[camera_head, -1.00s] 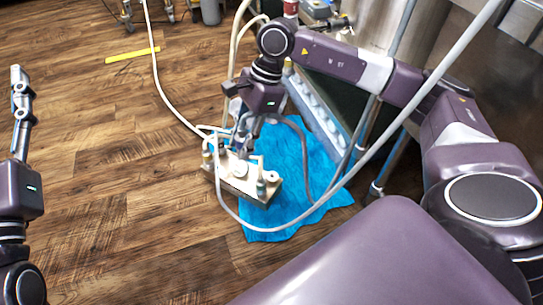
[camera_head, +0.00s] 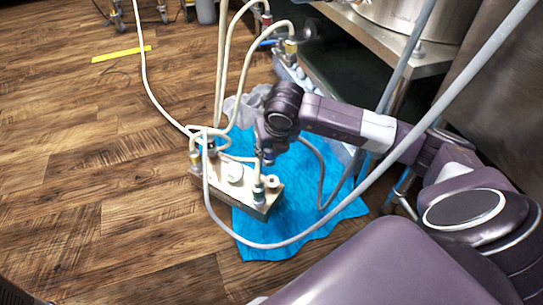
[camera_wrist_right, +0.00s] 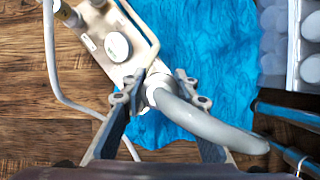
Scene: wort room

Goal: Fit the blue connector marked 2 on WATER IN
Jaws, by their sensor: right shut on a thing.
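A beige block with ports on top (camera_head: 235,180) lies at the edge of a blue cloth (camera_head: 290,210) on the floor. It also shows at the upper left of the right wrist view (camera_wrist_right: 98,25). My right gripper (camera_head: 268,155) is at the block's far right side. In the wrist view its fingers (camera_wrist_right: 160,90) are shut on the pale collared end of a thick grey hose (camera_wrist_right: 200,122), beside the block. I cannot tell whether that end touches a port. My left gripper is out of view.
Pale hoses (camera_head: 222,70) rise from the block to fittings behind. A long pale hose (camera_head: 345,180) loops across the front. A metal stand (camera_head: 395,40) and a rack of white containers (camera_wrist_right: 305,45) are close on the right.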

